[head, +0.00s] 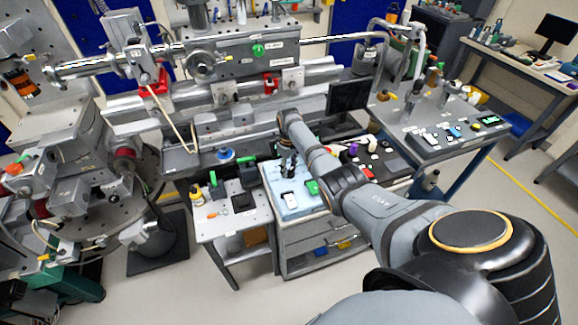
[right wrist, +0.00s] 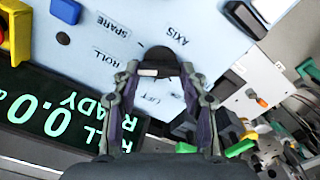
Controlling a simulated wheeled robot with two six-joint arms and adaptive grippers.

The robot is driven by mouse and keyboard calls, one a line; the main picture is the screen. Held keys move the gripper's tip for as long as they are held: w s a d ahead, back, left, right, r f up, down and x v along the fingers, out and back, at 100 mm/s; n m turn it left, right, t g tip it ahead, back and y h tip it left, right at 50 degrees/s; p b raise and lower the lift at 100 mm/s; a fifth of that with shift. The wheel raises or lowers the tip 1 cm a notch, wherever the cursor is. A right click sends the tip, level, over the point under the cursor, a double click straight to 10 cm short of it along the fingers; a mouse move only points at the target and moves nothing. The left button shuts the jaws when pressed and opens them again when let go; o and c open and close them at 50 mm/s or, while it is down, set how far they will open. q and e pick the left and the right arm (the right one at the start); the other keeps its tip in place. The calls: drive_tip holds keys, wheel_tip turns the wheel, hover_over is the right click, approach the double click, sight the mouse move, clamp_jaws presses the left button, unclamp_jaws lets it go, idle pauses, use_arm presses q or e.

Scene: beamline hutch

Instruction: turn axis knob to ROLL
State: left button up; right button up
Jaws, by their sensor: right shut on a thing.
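The axis knob (right wrist: 160,60) is black and stands on a pale blue panel (right wrist: 70,42) in the right wrist view. A light mark shows on its lower left part; I cannot tell for certain which label it faces. The labels AXIS, SPARE, ROLL (right wrist: 106,57) and LIFT (right wrist: 154,99) are around it, seen turned over. My right gripper (right wrist: 160,72) is shut on the knob, with a finger on each side. In the head view, my right gripper (head: 288,165) is small above the pale blue panel (head: 286,207). My left gripper is not in view.
A dark display (right wrist: 50,110) with green characters reads 0.0 and READY; another word is partly hidden. In the head view, a monitor (head: 348,97) stands behind my right arm.

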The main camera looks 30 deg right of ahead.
sight(289, 170)
drive_tip(key=shift+m, duration=0.3)
drive_tip(key=o, duration=1.1)
drive_tip(key=shift+o, duration=0.2)
wheel_tip(289, 170, up, 12)
